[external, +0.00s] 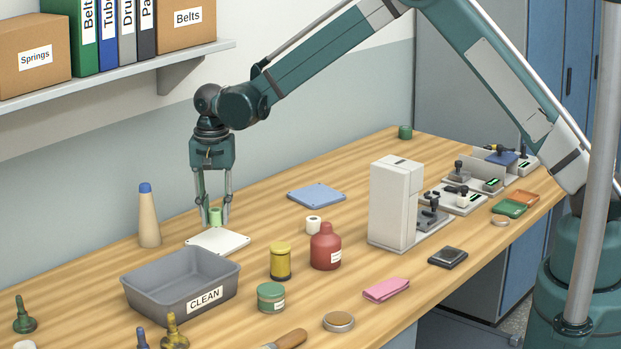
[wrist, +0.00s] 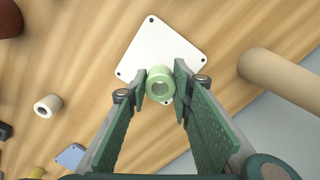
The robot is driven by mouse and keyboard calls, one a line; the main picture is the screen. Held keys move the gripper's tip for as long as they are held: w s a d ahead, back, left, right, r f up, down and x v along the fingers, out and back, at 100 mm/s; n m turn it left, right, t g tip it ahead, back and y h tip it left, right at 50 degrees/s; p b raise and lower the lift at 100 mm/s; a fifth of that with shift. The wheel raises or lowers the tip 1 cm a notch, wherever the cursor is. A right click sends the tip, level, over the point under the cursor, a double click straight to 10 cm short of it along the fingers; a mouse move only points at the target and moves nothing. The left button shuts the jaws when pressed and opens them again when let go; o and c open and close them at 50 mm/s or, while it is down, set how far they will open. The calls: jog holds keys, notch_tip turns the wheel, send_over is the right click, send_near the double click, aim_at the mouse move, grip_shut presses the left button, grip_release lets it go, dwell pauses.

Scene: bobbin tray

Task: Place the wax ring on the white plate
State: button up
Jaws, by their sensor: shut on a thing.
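The wax ring (wrist: 159,80) is a pale green ring with a hole through it. My gripper (wrist: 160,85) is shut on it, with one finger on each side. In the external view the ring (external: 215,216) is upright between the fingertips of my gripper (external: 213,212), over the back part of the white plate. The white plate (external: 222,242) is a flat square with small holes at its corners. In the wrist view the plate (wrist: 150,48) lies behind the ring. I cannot tell whether the ring touches it.
A tan cone with a blue tip (external: 149,220) stands left of the plate. A grey bin marked CLEAN (external: 216,297) is in front of it. A white ring (external: 313,224), a red bottle (external: 326,248) and a blue plate (external: 317,195) are to the right.

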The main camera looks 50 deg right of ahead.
aim_at(217, 240)
jog(key=shift+f, duration=0.35)
jog(key=shift+f, duration=1.85)
jog(key=shift+f, duration=0.15)
jog(key=o, duration=0.8)
jog(key=shift+r, duration=0.2)
notch_tip(217, 240, up, 12)
jog(key=shift+f, duration=0.1)
